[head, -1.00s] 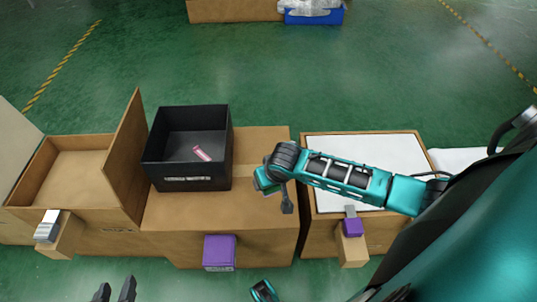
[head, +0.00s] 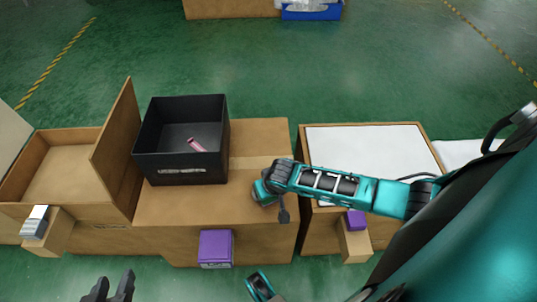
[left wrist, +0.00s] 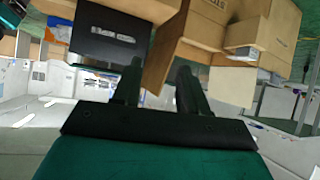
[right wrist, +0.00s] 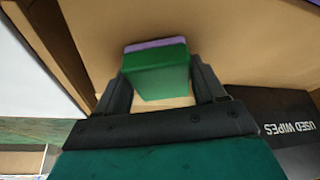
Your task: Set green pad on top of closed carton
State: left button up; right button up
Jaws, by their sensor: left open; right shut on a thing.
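A green pad (right wrist: 157,76) with a purple layer along its far edge sits between the fingers of my right gripper (right wrist: 160,80) in the right wrist view. The gripper is shut on it. The brown closed carton (head: 255,145) shows behind the pad; I cannot tell whether they touch. In the head view my right wrist is over the front right of this carton top, hiding the pad. My left gripper (head: 108,286) is open and empty at the lower left of the head view, in front of the cartons; its fingers also show in the left wrist view (left wrist: 160,85).
A black bin (head: 182,98) marked for used wipes stands on the carton's left half, holding a pink item (head: 196,145). An open carton (head: 35,138) is at left, a white-topped carton (head: 365,150) at right. A purple block (head: 216,247) is at the middle carton's front.

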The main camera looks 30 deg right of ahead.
jog(key=shift+f, duration=0.2)
pick_arm(q)
jog(key=shift+s+f, duration=0.1)
pick_arm(e)
jog(key=o, duration=0.9)
jog(key=shift+o, duration=0.2)
jog(key=d+p+v, duration=0.1)
jog(key=p+v, duration=0.5)
jog(key=v, duration=0.6)
pick_arm(q)
jog(key=r, duration=0.4)
jog(key=shift+a+r, duration=0.3)
jog(key=shift+a, duration=0.1)
pick_arm(e)
jog(key=s+a+r+n+t+y, duration=0.2)
jog(key=a+r+t, duration=0.1)
jog(key=a+r, duration=0.1)
jog(key=s+a+r+n+t+y, duration=0.1)
jog(key=s+a+r+n+t, duration=0.1)
jog(key=a, duration=0.5)
notch_tip(320, 180, up, 3)
jog(key=shift+s+f+n+t+y, duration=0.15)
jog(key=shift+s+n+t+y, duration=0.2)
jog(key=shift+t, duration=0.25)
jog(key=shift+a, duration=0.15)
